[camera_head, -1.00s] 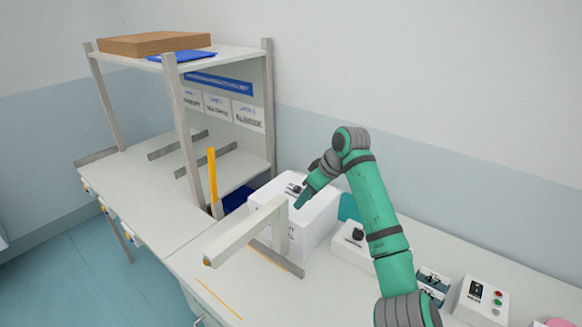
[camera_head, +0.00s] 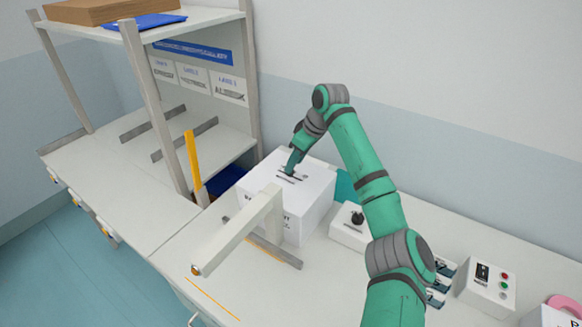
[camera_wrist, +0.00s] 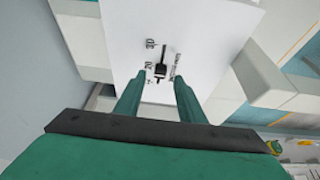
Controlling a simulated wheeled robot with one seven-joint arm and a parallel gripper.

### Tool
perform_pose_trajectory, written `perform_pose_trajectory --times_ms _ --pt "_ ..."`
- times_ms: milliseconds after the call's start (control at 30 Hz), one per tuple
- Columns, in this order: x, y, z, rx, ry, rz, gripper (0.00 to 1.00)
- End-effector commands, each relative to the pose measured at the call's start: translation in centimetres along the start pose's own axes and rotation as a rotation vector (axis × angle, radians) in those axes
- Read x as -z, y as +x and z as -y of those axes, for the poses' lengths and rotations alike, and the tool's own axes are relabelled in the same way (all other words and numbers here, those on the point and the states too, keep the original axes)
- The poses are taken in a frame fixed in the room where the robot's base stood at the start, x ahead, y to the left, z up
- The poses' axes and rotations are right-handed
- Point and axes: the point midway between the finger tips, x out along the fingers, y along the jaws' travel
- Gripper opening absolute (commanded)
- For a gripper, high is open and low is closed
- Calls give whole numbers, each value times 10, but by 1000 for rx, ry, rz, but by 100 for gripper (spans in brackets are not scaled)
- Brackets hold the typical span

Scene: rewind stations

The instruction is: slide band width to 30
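The white box (camera_head: 308,212) stands on the bench with a band width slider on its top. In the wrist view, the slider's black knob (camera_wrist: 160,70) sits in a dark slot beside the printed 20, and the 30 mark is farther up the slot. My gripper (camera_wrist: 158,78) is open, with one finger on each side of the knob and visible room between. In the head view, my gripper (camera_head: 291,170) is at the slider and partly hides it. I cannot tell whether the fingers touch the box top.
A pale bracket arm (camera_head: 235,235) stands in front of the box. A shelf rack with a yellow post (camera_head: 193,160) is to the left.

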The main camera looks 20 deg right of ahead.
Motion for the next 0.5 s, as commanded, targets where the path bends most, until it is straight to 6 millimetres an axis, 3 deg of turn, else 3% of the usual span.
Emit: perform_pose_trajectory --times_ms 200,500 --pt "0 27 1 2 -2 1 36" --pt "1 34 1 1 -3 0 36"
